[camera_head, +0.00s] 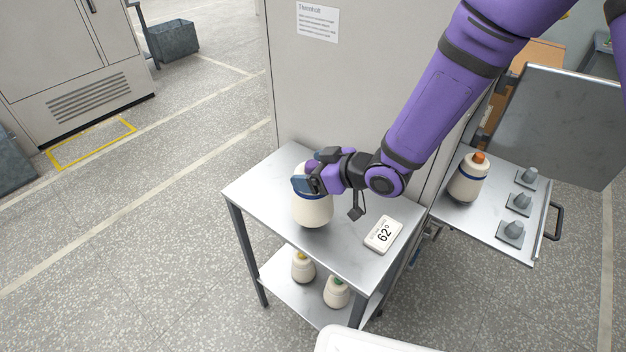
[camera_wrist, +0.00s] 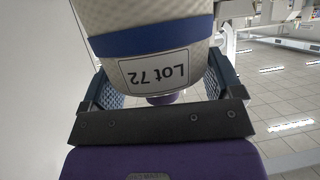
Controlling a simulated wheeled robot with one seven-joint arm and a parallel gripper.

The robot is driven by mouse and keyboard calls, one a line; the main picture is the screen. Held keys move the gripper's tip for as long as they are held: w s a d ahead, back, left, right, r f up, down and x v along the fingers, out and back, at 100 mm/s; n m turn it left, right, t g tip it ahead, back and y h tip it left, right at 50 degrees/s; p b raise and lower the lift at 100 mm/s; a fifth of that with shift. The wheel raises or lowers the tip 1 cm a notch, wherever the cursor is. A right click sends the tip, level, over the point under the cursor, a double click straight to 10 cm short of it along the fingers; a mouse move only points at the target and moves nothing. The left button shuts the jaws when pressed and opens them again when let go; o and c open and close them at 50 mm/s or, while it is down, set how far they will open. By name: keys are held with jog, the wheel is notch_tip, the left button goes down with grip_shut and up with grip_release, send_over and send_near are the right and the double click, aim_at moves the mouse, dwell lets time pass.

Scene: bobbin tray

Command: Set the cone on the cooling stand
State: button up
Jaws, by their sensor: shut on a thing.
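A cream cone (camera_head: 312,211) is at the top of a small metal stand (camera_head: 262,186), upright as far as I can tell. My gripper (camera_head: 309,184) is shut on the cone's upper part. In the wrist view the cone (camera_wrist: 150,50) fills the space between the finger pads (camera_wrist: 158,90), with a blue band and a label reading "Lot 72". Whether the cone's base touches the stand top is hard to tell.
On the lower shelf stand a yellow-topped cone (camera_head: 303,267) and a green-topped cone (camera_head: 337,292). At right, a pulled-out tray (camera_head: 487,215) holds an orange-topped cone (camera_head: 468,181) and several grey pegs (camera_head: 519,203). A tall grey panel (camera_head: 350,90) rises behind the stand.

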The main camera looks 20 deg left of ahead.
jog(key=shift+f, duration=1.6)
jog(key=o, duration=1.2)
jog(key=shift+f, duration=0.1)
jog(key=shift+o, duration=0.2)
jog(key=v, duration=1.2)
